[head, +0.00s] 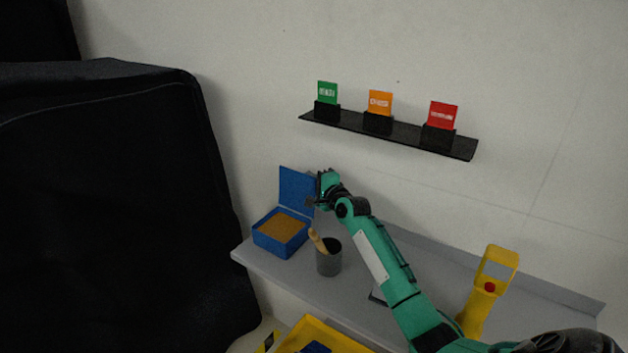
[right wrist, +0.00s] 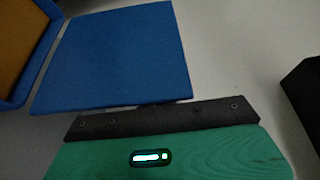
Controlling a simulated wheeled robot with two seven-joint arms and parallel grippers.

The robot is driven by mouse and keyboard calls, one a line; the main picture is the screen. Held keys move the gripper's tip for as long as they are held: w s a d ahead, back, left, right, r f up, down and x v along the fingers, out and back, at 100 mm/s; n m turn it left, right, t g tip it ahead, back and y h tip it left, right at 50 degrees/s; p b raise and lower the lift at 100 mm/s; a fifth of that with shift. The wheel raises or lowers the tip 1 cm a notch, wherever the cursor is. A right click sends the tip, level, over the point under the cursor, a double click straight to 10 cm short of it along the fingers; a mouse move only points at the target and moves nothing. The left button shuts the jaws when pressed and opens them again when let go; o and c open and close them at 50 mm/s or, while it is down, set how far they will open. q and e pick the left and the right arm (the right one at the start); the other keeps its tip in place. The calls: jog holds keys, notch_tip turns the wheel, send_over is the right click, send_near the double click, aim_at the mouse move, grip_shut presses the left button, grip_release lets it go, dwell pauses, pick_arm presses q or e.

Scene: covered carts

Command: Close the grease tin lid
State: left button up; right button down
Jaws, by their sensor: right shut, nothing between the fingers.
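The grease tin is a blue square box (head: 281,240) with brown grease (head: 284,227) inside, at the left end of the grey shelf in the head view. Its blue lid (head: 296,188) stands open, upright at the tin's back edge. In the right wrist view the lid (right wrist: 115,58) fills the upper left, and part of the tin (right wrist: 22,92) shows at the left edge. My right gripper (head: 311,202) is shut and empty, at the right edge of the lid, close to it; I cannot tell whether it touches. My left gripper is not in view.
A dark grey cup (head: 328,262) with a wooden-handled tool (head: 317,240) stands right of the tin, beneath my right arm. A yellow device (head: 487,290) stands further right on the grey shelf (head: 285,276). A black wall ledge (head: 400,132) holds green, orange and red cards. A black covered cart (head: 110,200) is at left.

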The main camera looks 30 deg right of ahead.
aim_at(299, 178)
jog(key=a+n, duration=0.1)
jog(key=s+a+r+n+t, duration=0.1)
jog(key=a, duration=0.1)
jog(key=shift+s+n, duration=0.1)
jog(key=shift+n, duration=0.2)
jog(key=shift+s+a, duration=0.3)
jog(key=shift+a, duration=0.3)
jog(key=shift+s+a+n+t, duration=0.15)
jog(key=shift+s+a+n, duration=0.15)
jog(key=shift+a, duration=0.3)
jog(key=shift+s+a+n+t, duration=0.15)
jog(key=shift+a+n, duration=0.25)
jog(key=shift+a, duration=0.2)
